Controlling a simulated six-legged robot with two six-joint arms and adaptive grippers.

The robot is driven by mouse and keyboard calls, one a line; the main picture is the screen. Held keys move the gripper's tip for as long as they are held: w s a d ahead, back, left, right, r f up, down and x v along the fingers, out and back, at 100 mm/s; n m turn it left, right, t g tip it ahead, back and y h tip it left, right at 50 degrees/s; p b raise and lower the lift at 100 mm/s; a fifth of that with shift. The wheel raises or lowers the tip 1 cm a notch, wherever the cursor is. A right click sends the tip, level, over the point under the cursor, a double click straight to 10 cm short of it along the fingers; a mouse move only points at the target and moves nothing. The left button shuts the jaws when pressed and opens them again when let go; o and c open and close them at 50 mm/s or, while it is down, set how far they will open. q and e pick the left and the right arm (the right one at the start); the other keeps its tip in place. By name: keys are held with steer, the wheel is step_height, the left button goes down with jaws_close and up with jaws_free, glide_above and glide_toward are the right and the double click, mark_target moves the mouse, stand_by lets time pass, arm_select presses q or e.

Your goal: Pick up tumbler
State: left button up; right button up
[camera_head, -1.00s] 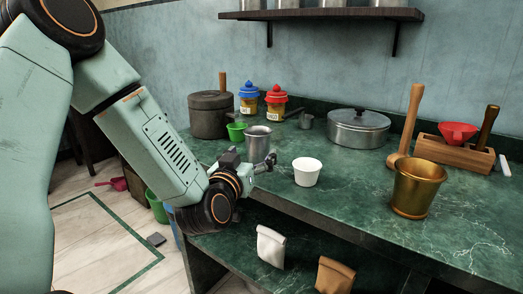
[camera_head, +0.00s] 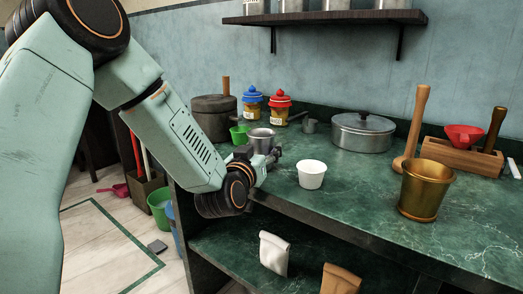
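The tumbler looks to be the grey metal cup (camera_head: 261,138) standing upright near the left end of the green counter. Its lower part is hidden behind my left gripper (camera_head: 274,156), which is low over the counter in front of it. The fingers are small and dark, so I cannot tell whether they are open or shut, or whether they touch the cup. My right gripper is not in view.
A white cup (camera_head: 311,175) stands close to the right of my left gripper. A green cup (camera_head: 239,135) and a dark pot (camera_head: 212,118) are behind. A brass mortar (camera_head: 425,190) stands farther right. The counter between the white cup and mortar is clear.

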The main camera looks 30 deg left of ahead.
arm_select(q)
steer(key=c, duration=0.7)
step_height(320, 180, up, 10)
steer(key=p, duration=0.4)
steer(key=shift+f+p, duration=0.15)
steer(key=shift+p, duration=0.2)
steer(key=shift+s, duration=0.1)
